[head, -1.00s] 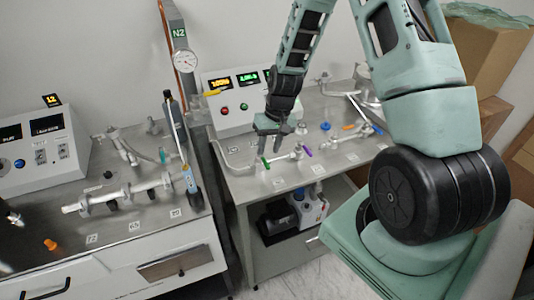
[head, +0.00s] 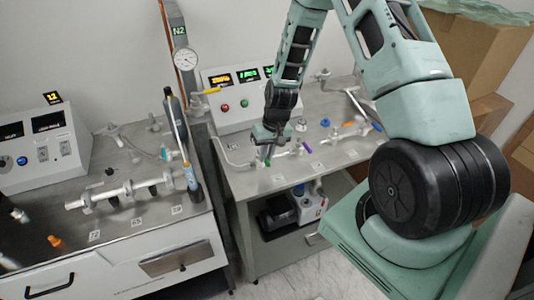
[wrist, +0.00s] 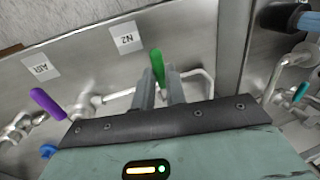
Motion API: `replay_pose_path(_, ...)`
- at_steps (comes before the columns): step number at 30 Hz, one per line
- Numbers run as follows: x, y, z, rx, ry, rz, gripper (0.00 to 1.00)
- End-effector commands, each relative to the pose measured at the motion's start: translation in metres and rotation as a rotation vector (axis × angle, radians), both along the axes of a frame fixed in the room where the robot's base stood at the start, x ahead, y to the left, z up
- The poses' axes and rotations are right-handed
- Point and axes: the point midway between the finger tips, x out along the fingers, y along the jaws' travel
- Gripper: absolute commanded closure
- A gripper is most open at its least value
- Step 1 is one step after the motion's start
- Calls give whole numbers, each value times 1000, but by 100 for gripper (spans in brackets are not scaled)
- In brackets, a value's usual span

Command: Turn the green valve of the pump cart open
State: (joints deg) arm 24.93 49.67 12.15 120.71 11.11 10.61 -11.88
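The green valve handle (wrist: 157,66) is a small lever on a metal pipe fitting of the pump cart, near the N2 label (wrist: 126,38). In the head view the handle (head: 267,163) is small and partly hidden by my fingers. My gripper (wrist: 161,88) points down at it. In the wrist view the two fingers stand apart with a gap between them, and the green lever shows in line with that gap, at the fingertips. I cannot tell whether either finger touches it. In the head view my gripper (head: 265,155) is right above the valve.
A purple valve handle (wrist: 47,103) sits beside the green one, near the AIR label (wrist: 41,69). A blue knob (head: 325,122) and an orange handle (head: 347,125) are farther right. The control box (head: 235,98) stands behind. Another bench (head: 140,225) is at left.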

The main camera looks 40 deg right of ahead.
Motion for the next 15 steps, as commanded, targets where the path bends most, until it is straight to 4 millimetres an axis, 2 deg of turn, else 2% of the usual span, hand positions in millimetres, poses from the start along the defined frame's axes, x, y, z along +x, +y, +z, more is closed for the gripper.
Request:
replay_pose_path(8, -1, -3, -1, 0, 0, 49, 100)
replay_pose_path(15, -1, -11, -2, 0, 1, 199, 100)
